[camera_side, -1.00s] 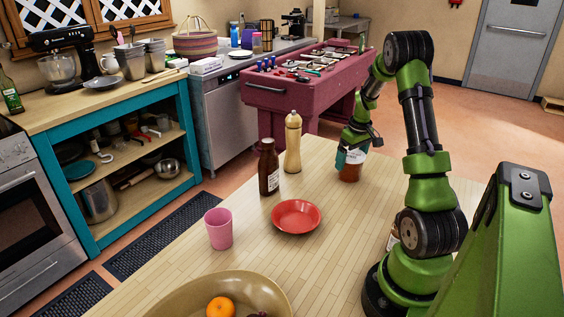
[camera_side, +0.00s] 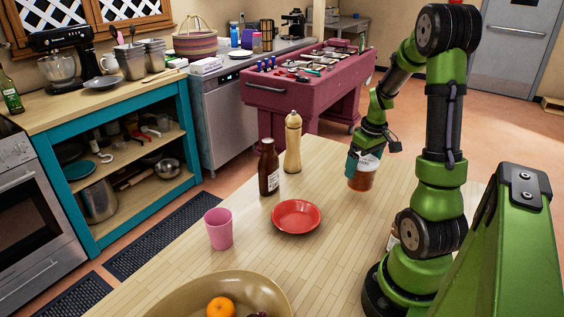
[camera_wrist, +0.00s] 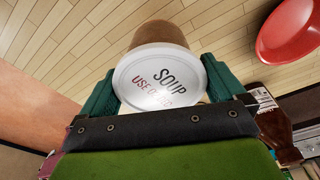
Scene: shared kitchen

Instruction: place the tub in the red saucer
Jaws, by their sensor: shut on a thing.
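The tub (camera_side: 362,177) is a small brown container with a white lid. In the wrist view the lid (camera_wrist: 160,80) reads "SOUP" and sits between the two teal fingers. My gripper (camera_side: 366,158) is shut on the tub near its top, at the right part of the table. In the wrist view my gripper (camera_wrist: 160,88) has a finger on each side of the tub. The red saucer (camera_side: 297,230) lies empty on the table, left of the tub and nearer the side camera. It also shows at the upper right of the wrist view (camera_wrist: 290,35).
A brown bottle (camera_side: 268,172) and a wooden pepper mill (camera_side: 292,148) stand behind the saucer. A pink cup (camera_side: 218,232) is left of it. A large bowl with fruit (camera_side: 170,300) is at the front. The table between tub and saucer is clear.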

